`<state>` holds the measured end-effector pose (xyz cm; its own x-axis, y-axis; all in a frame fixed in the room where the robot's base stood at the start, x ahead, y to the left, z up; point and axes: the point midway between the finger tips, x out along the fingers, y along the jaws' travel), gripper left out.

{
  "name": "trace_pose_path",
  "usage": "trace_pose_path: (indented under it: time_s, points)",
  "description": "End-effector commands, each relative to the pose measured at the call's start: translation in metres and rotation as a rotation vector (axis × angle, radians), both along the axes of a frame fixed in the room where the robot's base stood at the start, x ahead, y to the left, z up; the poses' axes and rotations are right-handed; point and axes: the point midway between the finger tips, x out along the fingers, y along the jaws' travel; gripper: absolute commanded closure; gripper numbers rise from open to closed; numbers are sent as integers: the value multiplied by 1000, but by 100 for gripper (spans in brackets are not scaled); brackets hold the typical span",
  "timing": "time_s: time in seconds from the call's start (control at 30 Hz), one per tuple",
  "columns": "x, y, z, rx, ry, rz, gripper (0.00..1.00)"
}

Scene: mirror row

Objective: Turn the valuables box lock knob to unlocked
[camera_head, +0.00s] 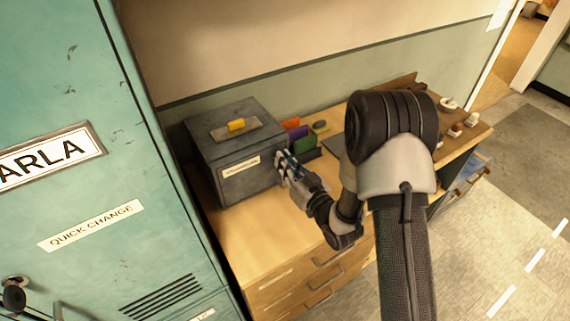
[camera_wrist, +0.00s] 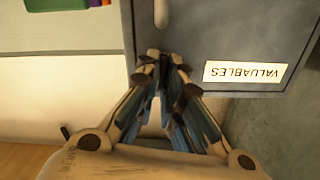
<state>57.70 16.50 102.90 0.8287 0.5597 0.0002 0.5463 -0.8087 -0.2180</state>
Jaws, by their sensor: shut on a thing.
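The valuables box (camera_head: 238,188) is a dark grey metal box on the wooden cabinet top. Its front has a white label (camera_head: 240,166), which reads VALUABLES upside down in the wrist view (camera_wrist: 245,72). My gripper (camera_head: 284,158) is at the right side of the box front. In the wrist view my gripper (camera_wrist: 164,58) has its fingertips close together against the front, around a small narrow lock knob (camera_wrist: 163,70). The fingers hide most of the knob, and I cannot tell its angle.
A yellow object (camera_head: 236,125) lies on the box top. Colored upright items (camera_head: 304,140) stand just right of the box. A teal locker (camera_head: 75,100) is close on the left. Small items (camera_head: 456,129) lie at the cabinet's right end. Open floor lies to the right.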

Motion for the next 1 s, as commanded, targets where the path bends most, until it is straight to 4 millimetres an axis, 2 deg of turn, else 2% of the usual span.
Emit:
trace_pose_path:
  time_s: [1.0]
  points:
    - [1, -2, -3, 794, 539, 0, 100]
